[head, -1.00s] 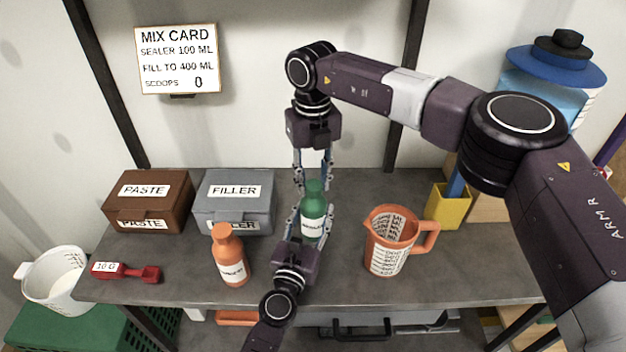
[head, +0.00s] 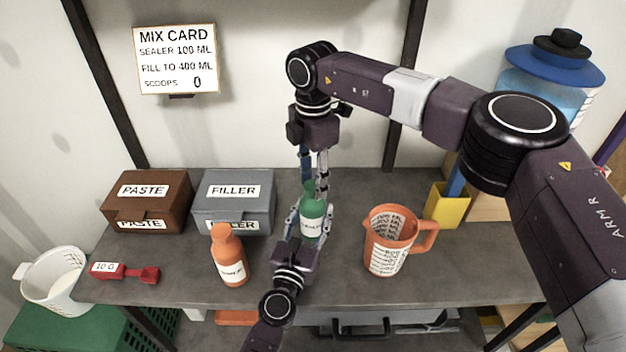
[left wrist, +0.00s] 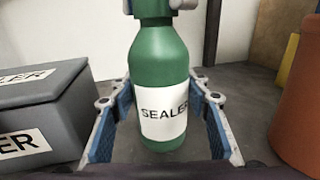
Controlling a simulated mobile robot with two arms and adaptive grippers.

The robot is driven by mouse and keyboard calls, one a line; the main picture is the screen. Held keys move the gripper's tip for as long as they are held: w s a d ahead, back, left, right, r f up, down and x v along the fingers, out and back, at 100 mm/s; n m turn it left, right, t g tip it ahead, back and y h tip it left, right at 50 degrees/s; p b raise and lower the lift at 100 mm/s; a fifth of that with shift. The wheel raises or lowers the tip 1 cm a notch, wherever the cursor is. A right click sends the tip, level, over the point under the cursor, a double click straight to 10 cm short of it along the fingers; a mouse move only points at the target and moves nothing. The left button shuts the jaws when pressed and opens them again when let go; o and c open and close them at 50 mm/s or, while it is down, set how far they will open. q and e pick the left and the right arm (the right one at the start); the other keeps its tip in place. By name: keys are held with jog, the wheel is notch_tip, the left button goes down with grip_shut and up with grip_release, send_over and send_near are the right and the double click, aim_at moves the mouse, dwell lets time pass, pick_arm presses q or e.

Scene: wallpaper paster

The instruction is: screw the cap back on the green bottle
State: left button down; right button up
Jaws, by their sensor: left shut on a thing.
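The green bottle (head: 311,208), labelled SEALER, stands upright on the workbench. It fills the middle of the left wrist view (left wrist: 158,65). My left gripper (head: 312,222) is low at the bottle, its fingers (left wrist: 160,120) on both sides of the body, shut on it. My right gripper (head: 313,182) points down from above, its fingertips on either side of the bottle's top, where they seem to hold the green cap (head: 310,187). The fingers partly hide the cap, and its seat on the neck cannot be made out. The left wrist view cuts off the top.
An orange bottle (head: 229,258) stands left of my left gripper and an orange measuring jug (head: 383,258) to the right. The FILLER box (head: 233,213) and PASTE box (head: 146,214) are at the back left. A red scoop (head: 128,272) lies at the front left.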

jog(key=shift+o, duration=1.4)
pick_arm(q)
jog(key=c, duration=1)
grip_release()
pick_arm(e)
notch_tip(320, 180, up, 12)
pick_arm(q)
jog(key=shift+s, duration=0.1)
jog(key=v, duration=1.1)
jog(key=shift+s+a, duration=0.15)
jog(key=shift+s, duration=0.25)
jog(key=shift+s, duration=0.1)
pick_arm(e)
jog(key=shift+s+f, duration=0.1)
